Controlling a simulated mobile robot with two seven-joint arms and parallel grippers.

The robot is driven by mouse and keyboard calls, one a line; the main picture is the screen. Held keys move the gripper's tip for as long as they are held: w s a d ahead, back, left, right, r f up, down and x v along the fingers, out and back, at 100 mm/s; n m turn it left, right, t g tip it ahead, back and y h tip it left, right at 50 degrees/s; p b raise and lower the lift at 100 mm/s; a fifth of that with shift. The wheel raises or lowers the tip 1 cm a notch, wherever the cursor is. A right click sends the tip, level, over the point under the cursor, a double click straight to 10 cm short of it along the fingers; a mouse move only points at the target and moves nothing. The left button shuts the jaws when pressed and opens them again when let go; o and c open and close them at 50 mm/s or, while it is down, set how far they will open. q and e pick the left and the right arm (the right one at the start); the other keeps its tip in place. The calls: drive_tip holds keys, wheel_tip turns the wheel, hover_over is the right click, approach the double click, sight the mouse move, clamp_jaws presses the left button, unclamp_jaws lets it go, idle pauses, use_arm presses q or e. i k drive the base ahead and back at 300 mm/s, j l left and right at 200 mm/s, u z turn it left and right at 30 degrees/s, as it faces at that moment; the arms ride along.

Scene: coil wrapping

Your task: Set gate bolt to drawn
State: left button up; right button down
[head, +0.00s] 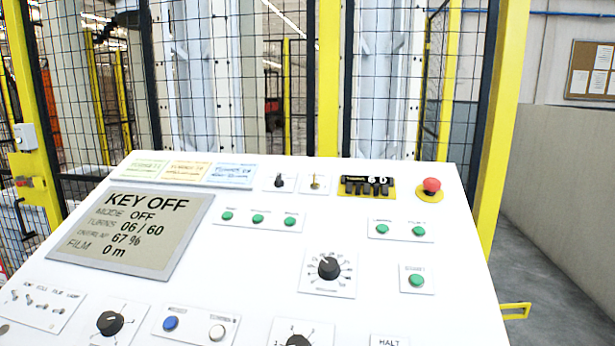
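No part is plainly labelled as the gate bolt, and I cannot tell its position. A yellow latch-like plate (34,174) is on the yellow fence post at the left, below a small grey box (25,136). A yellow handle-like bar (516,311) shows low at the right, beyond the panel; I cannot tell what it belongs to. The white control panel (240,262) fills the front. Its display (132,228) reads KEY OFF, MODE OFF, turns 06/60, 67 %, film 0 m. Neither of my grippers is in view.
The panel carries a red mushroom button (431,186), a key switch (315,183), a black selector knob (329,267) and several green buttons. A black mesh fence with yellow posts (329,80) stands behind it. Grey floor (560,270) is open at the right beside a wall.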

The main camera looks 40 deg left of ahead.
sight(20, 183)
drive_tip(key=u, duration=2.85)
drive_tip(key=i+j+u, duration=0.1)
drive_tip(key=j, duration=0.25)
drive_tip(key=i+j+u, duration=0.15)
drive_tip(key=i+j, duration=0.15)
drive_tip(key=i+j+u, duration=0.25)
drive_tip(key=i, duration=0.2)
drive_tip(key=i+j+u, duration=0.25)
drive_tip(key=i, duration=0.2)
drive_tip(key=i+j+u, duration=0.1)
drive_tip(key=i+u, duration=0.15)
drive_tip(key=i, duration=0.2)
drive_tip(key=i+z, duration=0.25)
drive_tip(key=i, duration=0.45)
drive_tip(key=i+j+z, duration=0.3)
drive_tip(key=i, duration=0.4)
drive_tip(key=i+l, duration=0.05)
